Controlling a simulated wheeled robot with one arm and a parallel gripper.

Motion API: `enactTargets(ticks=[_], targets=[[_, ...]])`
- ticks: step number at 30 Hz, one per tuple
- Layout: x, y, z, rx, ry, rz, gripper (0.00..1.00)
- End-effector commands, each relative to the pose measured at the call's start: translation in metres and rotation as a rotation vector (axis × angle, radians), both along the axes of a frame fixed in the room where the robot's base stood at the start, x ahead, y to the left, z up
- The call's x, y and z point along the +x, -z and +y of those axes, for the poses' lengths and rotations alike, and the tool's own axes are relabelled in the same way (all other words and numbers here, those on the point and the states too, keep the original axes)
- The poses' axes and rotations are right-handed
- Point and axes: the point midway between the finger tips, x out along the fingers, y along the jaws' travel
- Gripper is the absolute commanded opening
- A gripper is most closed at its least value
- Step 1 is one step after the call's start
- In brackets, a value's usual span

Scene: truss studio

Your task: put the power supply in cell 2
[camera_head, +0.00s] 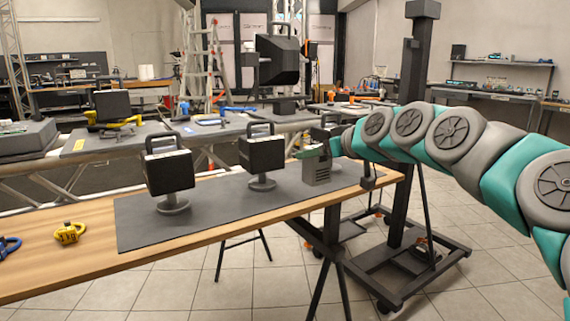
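Two black boxes with carry handles and light top strips, the left box (169,172) and the middle box (262,154), stand on round pedestals on a dark grey mat (215,213). A grey block with slots (317,172) is at the end of my arm, in front of that third box. I cannot tell whether it is part of my gripper or a thing held by it. My fingertips cannot be made out. No label shows which thing is the power supply or cell 2.
The mat lies on a long wooden table (95,262). A yellow shackle (69,233) and a blue shackle (10,246) lie at its left end. A dark wheeled stand (409,130) rises close behind my arm. The mat's front strip is clear.

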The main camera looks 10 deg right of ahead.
Motion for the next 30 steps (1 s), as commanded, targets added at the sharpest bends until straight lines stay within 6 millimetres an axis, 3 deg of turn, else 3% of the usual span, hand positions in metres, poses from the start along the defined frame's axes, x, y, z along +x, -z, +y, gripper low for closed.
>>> enactTargets(ticks=[9,18,24,30], targets=[[0.067,0.004,-0.005,0.001,0.001,-0.001,0.0],[0.119,0.008,-0.009,0.0,0.002,-0.003,0.0],[0.132,0.011,-0.01,0.0,0.002,-0.003,0.0],[0.132,0.023,-0.01,0.002,-0.001,0.001,0.0]])
